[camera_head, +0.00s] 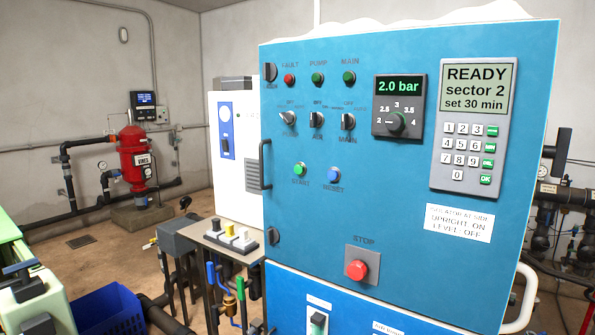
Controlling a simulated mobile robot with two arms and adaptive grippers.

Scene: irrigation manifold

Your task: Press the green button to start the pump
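The blue control cabinet (400,190) fills the middle and right of the head view, with its door shut. The green button (299,169) sits at the left of the door, above a label that appears to read START. A blue button (334,175) is just right of it, and a red STOP button (357,269) is lower on the door. Neither of my grippers is in view, and nothing covers the green button.
The display (478,88) reads READY, sector 2, set 30 min. The pressure dial (398,105) shows 2.0 bar. A black door handle (264,164) sticks out left of the green button. A white cabinet (233,185) stands behind; a red tank (135,160) is farther left.

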